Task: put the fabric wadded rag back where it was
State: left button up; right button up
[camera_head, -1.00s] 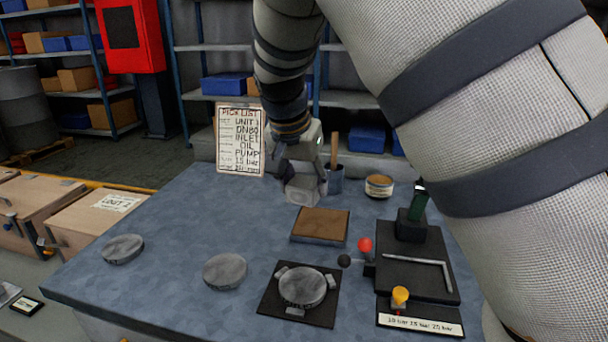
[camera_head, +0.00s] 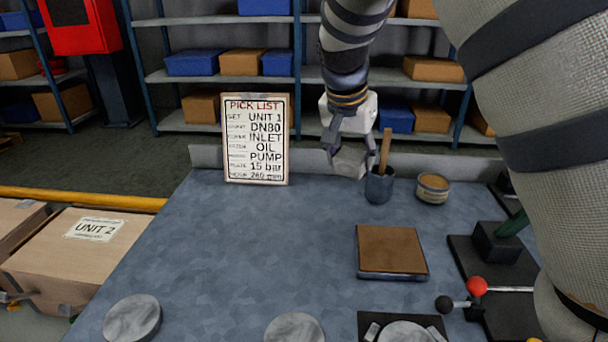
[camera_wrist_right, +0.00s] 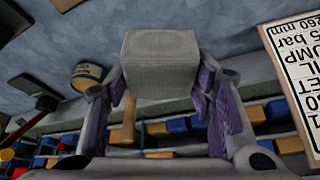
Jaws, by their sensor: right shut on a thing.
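The fabric wadded rag is a pale grey, block-like bundle (camera_head: 350,161) at the back of the blue-grey table, left of the small cup. My right gripper (camera_head: 343,148) comes down from above and is shut on it. In the right wrist view, the rag (camera_wrist_right: 160,64) sits between the two fingers (camera_wrist_right: 160,88), with table surface beyond it. In the head view it overlaps the low back ledge; I cannot tell whether it touches the table. My left gripper is not in view.
A pick-list board (camera_head: 256,140) stands to the left of the rag. A cup with a wooden handle (camera_head: 379,187) is close on its right, then a round tin (camera_head: 432,188). A brown-topped block (camera_head: 391,250) lies nearer. The left-middle table (camera_head: 220,250) is clear.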

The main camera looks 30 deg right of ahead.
jog(key=w+f, duration=0.2)
jog(key=w+d+f+b, duration=0.1)
jog(key=w+f, duration=0.1)
jog(key=f, duration=0.1)
jog(key=w+d+f, duration=0.1)
jog(key=w+f, duration=0.1)
jog(key=w, duration=0.1)
jog(key=shift+d+f+b, duration=0.1)
jog(key=shift+f+b, duration=0.15)
jog(key=shift+b, duration=0.05)
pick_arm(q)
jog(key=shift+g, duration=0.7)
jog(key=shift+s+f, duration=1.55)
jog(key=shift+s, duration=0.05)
pick_arm(e)
jog(key=shift+w+f, duration=0.2)
jog(key=shift+f, duration=0.65)
jog(key=shift+w+f, duration=0.15)
jog(key=shift+f, duration=0.65)
jog(key=shift+f, duration=0.1)
jog(key=shift+f, duration=0.15)
jog(key=o, duration=1.1)
